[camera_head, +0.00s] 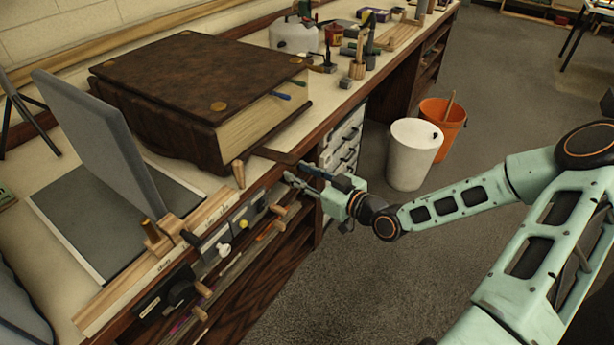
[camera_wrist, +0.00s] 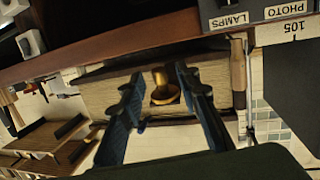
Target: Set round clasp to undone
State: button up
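In the head view, my gripper (camera_head: 297,172) is at the bench's front edge, just right of the big brown book (camera_head: 190,85). The knob cannot be made out there.
A grey hinged panel (camera_head: 90,135) stands on the bench at left. Wooden pegs and small modules line the bench front below the book. A white bin (camera_head: 412,155) and an orange bucket (camera_head: 444,118) stand on the floor beyond my gripper. Open floor lies at right.

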jog(key=v, duration=1.2)
